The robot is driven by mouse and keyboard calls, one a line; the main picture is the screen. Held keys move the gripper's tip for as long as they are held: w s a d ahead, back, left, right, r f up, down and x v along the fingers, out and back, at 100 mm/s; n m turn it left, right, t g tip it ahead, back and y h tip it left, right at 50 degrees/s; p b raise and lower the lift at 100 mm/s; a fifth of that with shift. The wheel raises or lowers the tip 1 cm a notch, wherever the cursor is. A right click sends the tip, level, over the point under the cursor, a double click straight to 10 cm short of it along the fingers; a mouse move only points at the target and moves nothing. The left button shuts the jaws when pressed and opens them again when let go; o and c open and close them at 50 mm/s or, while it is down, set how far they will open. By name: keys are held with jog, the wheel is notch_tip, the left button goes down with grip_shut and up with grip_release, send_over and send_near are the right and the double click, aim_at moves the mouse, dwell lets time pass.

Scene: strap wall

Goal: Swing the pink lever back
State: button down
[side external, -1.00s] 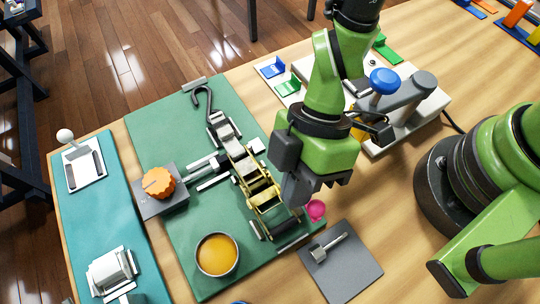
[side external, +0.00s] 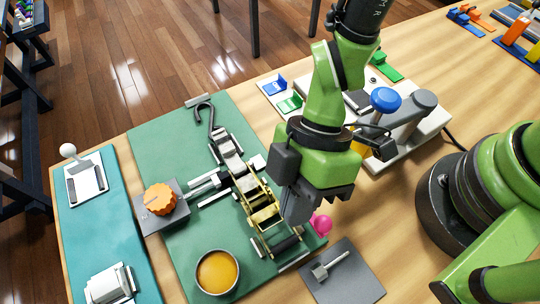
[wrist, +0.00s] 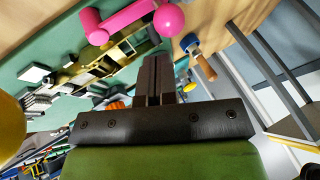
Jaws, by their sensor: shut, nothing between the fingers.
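The pink lever (wrist: 128,20) shows in the wrist view at the top, as a bar with a round knob (wrist: 168,20) at its right end. In the side external view only its pink knob (side external: 322,224) shows, at the lower right end of the brass linkage (side external: 262,212); the rest is hidden behind my gripper. My gripper (side external: 297,212) points down just left of and above the knob. In the wrist view my gripper's fingers (wrist: 155,70) are together and empty, below the lever in the picture. I cannot tell whether they touch it.
The linkage sits on a green board (side external: 160,140) with a black hook (side external: 205,112). An orange knob (side external: 160,199) and a bowl of orange contents (side external: 217,271) are to the left. A grey plate (side external: 342,275) with a metal piece lies to the right. A blue knob (side external: 385,99) stands behind.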

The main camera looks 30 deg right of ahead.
jog(key=w+a+r, duration=0.1)
jog(key=w+r, duration=0.3)
jog(key=r, duration=0.3)
jog(key=shift+w+a+r, duration=0.15)
jog(key=shift+w, duration=0.2)
jog(key=w+d+r+m+t, duration=0.3)
jog(key=d+r+m+t, duration=0.2)
jog(key=d+r+m, duration=0.5)
jog(key=s+d+r+m+t+h, duration=0.1)
jog(key=s+d+r+m+t, duration=0.2)
jog(key=d+m, duration=0.2)
jog(key=s+d+r+m+t+h, duration=0.2)
jog(key=d+m, duration=0.4)
jog(key=d, duration=0.3)
jog(key=shift+s+d+r+t, duration=0.4)
jog(key=shift+s+r+t, duration=0.45)
jog(key=shift+r, duration=0.3)
